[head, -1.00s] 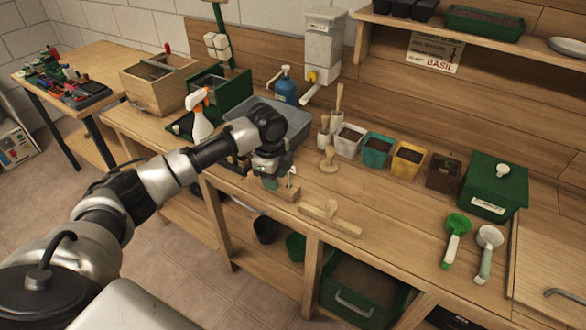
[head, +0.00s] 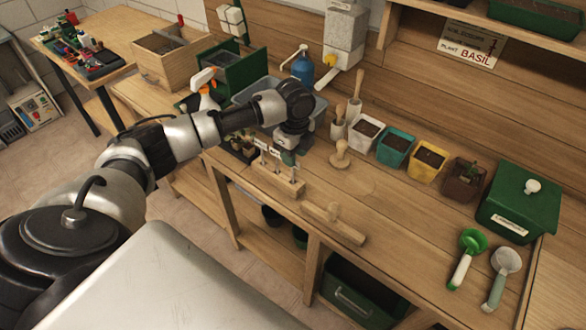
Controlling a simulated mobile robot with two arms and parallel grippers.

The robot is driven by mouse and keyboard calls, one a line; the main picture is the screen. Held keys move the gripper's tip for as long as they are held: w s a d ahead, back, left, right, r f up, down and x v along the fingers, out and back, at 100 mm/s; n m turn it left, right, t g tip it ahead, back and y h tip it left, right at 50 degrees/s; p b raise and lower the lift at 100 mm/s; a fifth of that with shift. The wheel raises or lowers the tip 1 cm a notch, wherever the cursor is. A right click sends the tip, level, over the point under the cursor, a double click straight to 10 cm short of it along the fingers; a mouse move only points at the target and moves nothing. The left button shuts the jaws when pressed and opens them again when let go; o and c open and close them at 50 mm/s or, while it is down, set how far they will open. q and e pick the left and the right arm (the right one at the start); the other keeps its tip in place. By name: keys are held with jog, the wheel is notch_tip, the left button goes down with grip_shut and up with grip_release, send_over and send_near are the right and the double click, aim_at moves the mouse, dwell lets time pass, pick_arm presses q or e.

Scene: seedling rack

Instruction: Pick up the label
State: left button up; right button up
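Several small white plant labels (head: 274,153) stand upright in slots of a low wooden block (head: 272,186) near the front edge of the bench. My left arm reaches in from the left, and its gripper (head: 288,157) points down just behind the labels. The fingers are small and partly hidden, so I cannot tell whether they are open or touch a label. My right gripper is out of view.
Behind the gripper is a grey tray (head: 246,90). To the right stand a wooden tamper (head: 340,157), several pots, a green lidded box (head: 519,208) and two scoops. A wooden bar tool (head: 333,222) lies in front. Bare bench (head: 400,218) lies between.

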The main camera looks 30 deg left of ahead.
aim_at(293, 176)
pick_arm(q)
notch_tip(293, 176, down, 4)
jog(key=shift+s+r+p, duration=0.1)
jog(key=shift+s+p, duration=0.05)
jog(key=shift+p, duration=0.6)
jog(key=shift+a+f, duration=0.1)
jog(key=shift+f, duration=0.45)
jog(key=shift+c, duration=0.6)
grip_shut()
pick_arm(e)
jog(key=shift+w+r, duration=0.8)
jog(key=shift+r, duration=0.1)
